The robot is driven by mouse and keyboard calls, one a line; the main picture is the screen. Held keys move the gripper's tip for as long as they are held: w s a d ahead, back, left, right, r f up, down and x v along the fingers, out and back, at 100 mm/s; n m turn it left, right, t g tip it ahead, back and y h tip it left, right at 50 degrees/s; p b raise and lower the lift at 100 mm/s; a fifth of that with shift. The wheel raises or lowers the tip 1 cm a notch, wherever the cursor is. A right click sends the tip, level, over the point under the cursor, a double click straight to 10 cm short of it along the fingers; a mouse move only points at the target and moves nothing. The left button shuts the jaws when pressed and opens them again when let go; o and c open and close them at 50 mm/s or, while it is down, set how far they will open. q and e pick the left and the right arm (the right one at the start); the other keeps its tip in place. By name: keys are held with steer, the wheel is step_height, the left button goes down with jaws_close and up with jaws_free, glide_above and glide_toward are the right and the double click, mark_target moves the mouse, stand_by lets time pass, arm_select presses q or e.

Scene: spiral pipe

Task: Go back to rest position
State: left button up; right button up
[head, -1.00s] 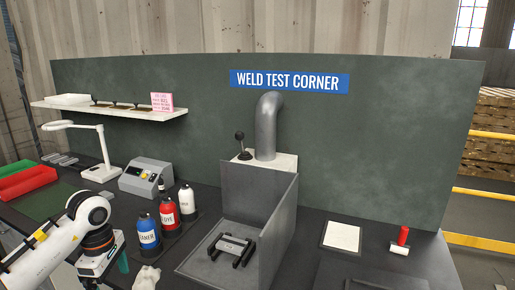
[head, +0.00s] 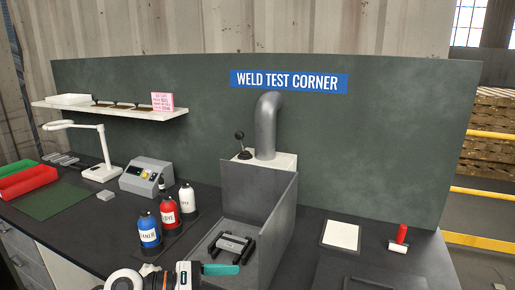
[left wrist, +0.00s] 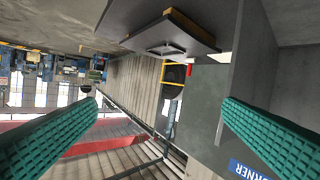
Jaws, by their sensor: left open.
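My left gripper (head: 218,269) is at the bottom edge of the head view, in front of the grey open-topped metal booth (head: 262,235). One teal finger points right there, and the rest of the arm is cut off by the frame. In the left wrist view both ribbed teal fingers of my left gripper (left wrist: 160,105) stand wide apart with nothing between them. A small metal workpiece on a dark stand (head: 231,245) sits inside the booth, beyond the gripper. My right gripper is not in view.
Blue, red and white bottles (head: 169,211) stand left of the booth. A grey control box (head: 145,178), desk lamp (head: 100,172) and red tray (head: 28,183) are farther left. A white pad (head: 341,235) and red-handled roller (head: 401,238) lie right. The green mat (head: 50,201) is bare.

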arm_select(q)
steer(key=w+a+r+n+t+y, duration=0.1)
steer(key=a+r+n+t, duration=0.15)
steer(key=n+t, duration=0.6)
steer(key=a+r+n+t+y, duration=0.1)
steer(key=a+r+n+t, duration=0.15)
steer(key=n+t, duration=0.65)
steer(key=s+a+f+n+g+y, duration=0.25)
steer(key=a+f+n+y, duration=0.35)
steer(key=n, duration=0.5)
steer(key=s+a+f+n+g+y, duration=0.1)
steer(key=a+f+n+g+y, duration=0.2)
steer(key=a+f+n+y, duration=0.65)
steer(key=s+d+f+n+g+h, duration=0.1)
steer(key=s+d+f+n+g, duration=0.2)
steer(key=s, duration=0.4)
steer(key=s+d+f+n+g+h, duration=0.1)
steer(key=s+f+n+g, duration=0.3)
steer(key=s, duration=0.3)
steer(key=s+d+f+n+g, duration=0.25)
steer(key=s+f+g, duration=0.2)
steer(key=s, duration=0.35)
step_height(320, 180, down, 28)
steer(key=s+a+r+g, duration=0.1)
steer(key=g, duration=0.1)
steer(key=s+a+f+g, duration=0.1)
steer(key=s+a+f, duration=0.2)
steer(key=s+f, duration=1.1)
steer(key=shift+s+f, duration=0.4)
steer(key=shift+s, duration=0.55)
